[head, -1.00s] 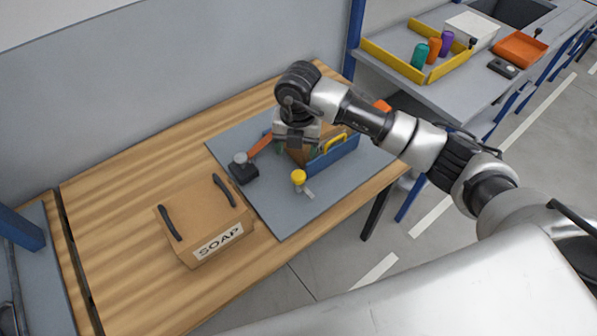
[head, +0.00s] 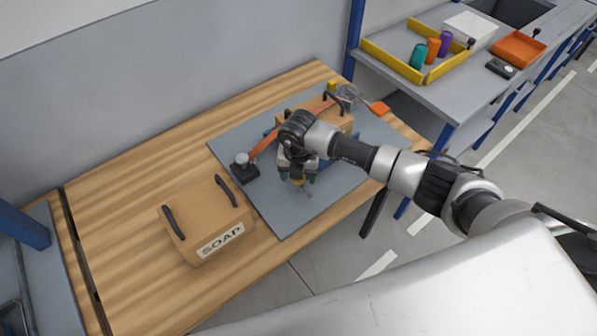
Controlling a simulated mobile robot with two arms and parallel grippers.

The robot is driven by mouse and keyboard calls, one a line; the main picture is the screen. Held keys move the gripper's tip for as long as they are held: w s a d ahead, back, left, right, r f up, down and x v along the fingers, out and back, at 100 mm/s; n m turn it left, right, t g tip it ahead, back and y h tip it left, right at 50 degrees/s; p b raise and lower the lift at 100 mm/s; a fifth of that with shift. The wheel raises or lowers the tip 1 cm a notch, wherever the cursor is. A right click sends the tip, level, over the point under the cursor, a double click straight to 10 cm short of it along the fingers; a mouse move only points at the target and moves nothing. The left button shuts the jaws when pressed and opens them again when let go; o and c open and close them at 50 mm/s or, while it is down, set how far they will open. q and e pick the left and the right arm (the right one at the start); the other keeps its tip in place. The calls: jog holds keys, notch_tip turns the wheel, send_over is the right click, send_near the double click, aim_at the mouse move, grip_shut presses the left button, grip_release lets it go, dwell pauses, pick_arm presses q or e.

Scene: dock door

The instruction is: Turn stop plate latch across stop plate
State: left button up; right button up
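My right gripper (head: 298,177) points down over the yellow knob (head: 299,182) of the latch, with one finger on each side. The fingers look open, wider than the knob; contact cannot be made out. The latch's grey lever (head: 308,192) sticks out toward the lower right, over the grey mat. The blue stop plate (head: 323,164) stands behind my gripper and is mostly hidden by my wrist and forearm. My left gripper is not in view.
A brown carton (head: 335,120) with an orange strap (head: 263,145) sits behind my arm. A black clamp with a grey knob (head: 241,159) is at the mat's left. A SOAP box (head: 205,220) stands front left on the wooden table (head: 120,200). The front of the grey mat (head: 280,222) is clear.

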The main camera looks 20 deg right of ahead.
jog(key=c, duration=0.9)
